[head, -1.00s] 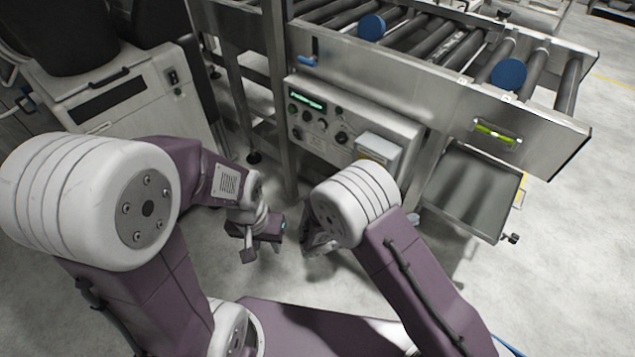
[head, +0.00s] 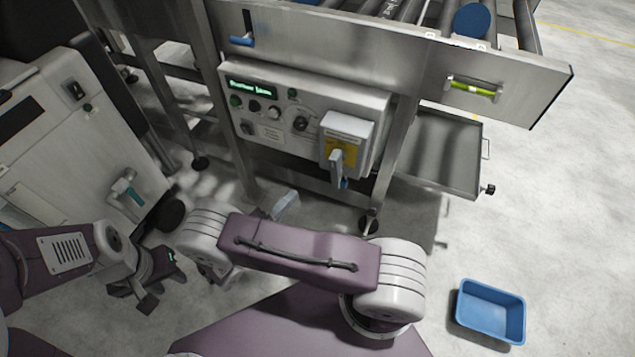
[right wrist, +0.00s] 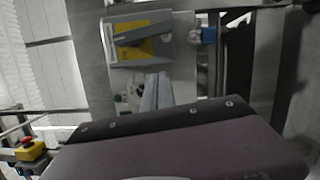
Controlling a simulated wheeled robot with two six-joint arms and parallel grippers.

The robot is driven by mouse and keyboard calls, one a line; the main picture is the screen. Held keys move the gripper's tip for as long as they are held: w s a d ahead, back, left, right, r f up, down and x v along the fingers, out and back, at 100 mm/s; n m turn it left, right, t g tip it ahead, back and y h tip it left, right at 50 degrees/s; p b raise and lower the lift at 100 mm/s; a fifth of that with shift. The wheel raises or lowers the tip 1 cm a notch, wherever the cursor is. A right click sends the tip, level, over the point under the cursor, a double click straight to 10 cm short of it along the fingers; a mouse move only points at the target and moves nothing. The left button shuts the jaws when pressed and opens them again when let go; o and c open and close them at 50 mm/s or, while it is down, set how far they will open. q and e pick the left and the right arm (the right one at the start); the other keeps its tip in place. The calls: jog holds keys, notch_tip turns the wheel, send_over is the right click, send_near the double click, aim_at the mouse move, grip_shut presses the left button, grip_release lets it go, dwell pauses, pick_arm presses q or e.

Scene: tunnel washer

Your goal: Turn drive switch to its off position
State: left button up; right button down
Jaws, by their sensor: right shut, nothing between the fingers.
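The grey control panel (head: 285,150) hangs under the roller conveyor, with a lit green display (head: 251,88) and several knobs and buttons. A black rotary knob (head: 301,124) sits on its face; labels are too small to read, so I cannot tell which control is the drive switch. A box with a yellow plate and a grey handle (head: 336,158) stands out at the panel's right; its yellow plate shows in the right wrist view (right wrist: 140,48). My right gripper (right wrist: 158,84) is shut and empty, below the panel and apart from it. My left gripper (head: 152,285) is low at left, jaw state unclear.
A steel frame leg (head: 398,150) stands right of the panel, beside a grey tray (head: 448,150). A white cabinet (head: 70,130) is at left. A blue bin (head: 490,310) lies on the floor at right. A red-and-yellow emergency button (right wrist: 30,149) shows in the right wrist view.

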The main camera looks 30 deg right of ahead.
aim_at(337, 171)
jog(key=d+b, duration=0.1)
jog(key=d, duration=0.9)
jog(key=shift+w+r, duration=0.3)
jog(key=shift+r, duration=0.1)
jog(key=shift+s+d+f+n, duration=0.15)
jog(key=shift+s+d+n, duration=0.2)
jog(key=shift+n, duration=0.45)
jog(key=shift+a, duration=0.1)
